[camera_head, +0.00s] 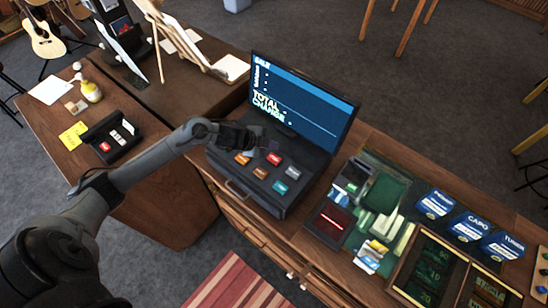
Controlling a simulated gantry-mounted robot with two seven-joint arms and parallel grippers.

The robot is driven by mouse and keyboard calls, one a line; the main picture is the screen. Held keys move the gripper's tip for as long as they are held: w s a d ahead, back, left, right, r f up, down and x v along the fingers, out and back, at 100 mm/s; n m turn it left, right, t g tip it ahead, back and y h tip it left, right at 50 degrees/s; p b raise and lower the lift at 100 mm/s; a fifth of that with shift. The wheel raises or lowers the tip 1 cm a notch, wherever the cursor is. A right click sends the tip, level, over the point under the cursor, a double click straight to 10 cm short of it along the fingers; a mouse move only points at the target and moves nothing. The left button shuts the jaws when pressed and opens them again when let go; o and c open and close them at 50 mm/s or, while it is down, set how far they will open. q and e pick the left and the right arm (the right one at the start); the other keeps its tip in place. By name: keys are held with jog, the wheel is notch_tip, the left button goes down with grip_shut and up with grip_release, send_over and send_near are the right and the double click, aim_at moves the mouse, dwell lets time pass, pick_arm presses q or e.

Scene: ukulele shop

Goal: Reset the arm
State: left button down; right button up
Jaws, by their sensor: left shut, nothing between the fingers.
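My left arm comes in from the lower left, and its gripper (264,146) is over the cash register (236,172), near the base of the screen. It is shut and holds nothing. I cannot tell whether its tips touch the register. Coloured keys, including a red key (274,159) and a teal key (280,187), show just in front of it. The register's screen (302,105) is lit blue and reads TOTAL and CHANGE. My right gripper is not in view.
Right of the register, the wooden counter (364,147) holds a dark mat with small items, blue labelled cards (436,204) and a framed board (434,268). At left are a black card terminal (111,138), yellow notes (73,135) and a yellow bottle (91,91). A guitar (43,38) stands behind.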

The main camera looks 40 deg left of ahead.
pick_arm(q)
jog(key=shift+d, duration=0.1)
jog(key=shift+n+y, duration=0.5)
jog(key=shift+n, duration=0.3)
jog(key=s+d, duration=0.1)
jog(key=d, duration=0.1)
jog(key=s+d+f, duration=0.1)
jog(key=d, duration=0.1)
jog(key=s+d+p, duration=0.1)
jog(key=d, duration=0.1)
jog(key=shift+s+f, duration=0.15)
jog(key=shift+s, duration=0.1)
jog(key=s+d+n, duration=0.1)
jog(key=s, duration=0.1)
jog(key=s+d+n+y, duration=0.1)
jog(key=s+d, duration=0.1)
jog(key=s+d+n+p, duration=0.1)
jog(key=s, duration=0.1)
jog(key=shift+s+d+r, duration=0.1)
jog(key=shift+d+r, duration=0.15)
jog(key=s+d+r+n+g, duration=0.1)
jog(key=s+r+n+g, duration=0.1)
jog(key=s, duration=0.6)
jog(key=s+d+r+n+g+y+p, duration=0.1)
jog(key=s+r+n+g, duration=0.1)
jog(key=s+n, duration=0.3)
jog(key=s, duration=0.4)
jog(key=shift+g, duration=0.4)
jog(key=shift+w+d, duration=0.1)
